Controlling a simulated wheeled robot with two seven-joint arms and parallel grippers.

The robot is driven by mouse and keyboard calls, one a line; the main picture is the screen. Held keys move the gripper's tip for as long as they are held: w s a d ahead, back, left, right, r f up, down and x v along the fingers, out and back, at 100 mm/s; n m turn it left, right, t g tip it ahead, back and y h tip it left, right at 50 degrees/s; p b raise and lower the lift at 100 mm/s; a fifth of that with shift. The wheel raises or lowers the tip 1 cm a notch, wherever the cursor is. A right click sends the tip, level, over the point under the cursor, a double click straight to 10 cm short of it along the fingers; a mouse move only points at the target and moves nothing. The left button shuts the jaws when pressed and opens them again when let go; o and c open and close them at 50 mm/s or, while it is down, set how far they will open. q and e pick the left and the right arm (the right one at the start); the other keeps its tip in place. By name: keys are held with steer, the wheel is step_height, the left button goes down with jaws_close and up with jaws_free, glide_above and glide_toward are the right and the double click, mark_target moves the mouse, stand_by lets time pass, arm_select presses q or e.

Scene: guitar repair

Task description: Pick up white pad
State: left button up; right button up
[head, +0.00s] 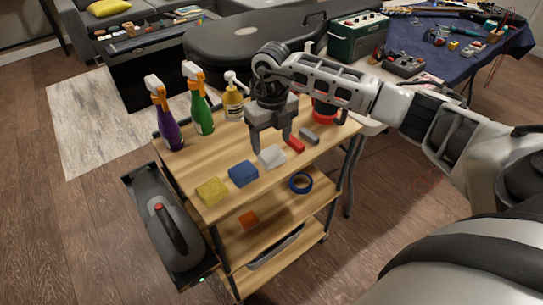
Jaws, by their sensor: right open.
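The white pad (272,157) lies on the wooden top of the cart, between a blue pad and a red item. My right gripper (271,146) is just above and behind the white pad in the picture. Its two fingers point down and stand apart, with nothing seen between them. Whether a fingertip touches the pad cannot be told. My left gripper is not in view.
A yellow pad (212,191) and a blue pad (243,174) lie left of the white pad. Purple (170,132), green (200,110) and yellow (233,103) bottles stand along the cart's back left.

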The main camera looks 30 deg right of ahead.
mark_target(271, 154)
step_height(271, 154, down, 5)
steer(key=shift+r, duration=0.15)
steer(key=shift+c, duration=0.3)
steer(key=c, duration=0.7)
steer(key=shift+w, duration=0.1)
steer(key=shift+r, duration=0.1)
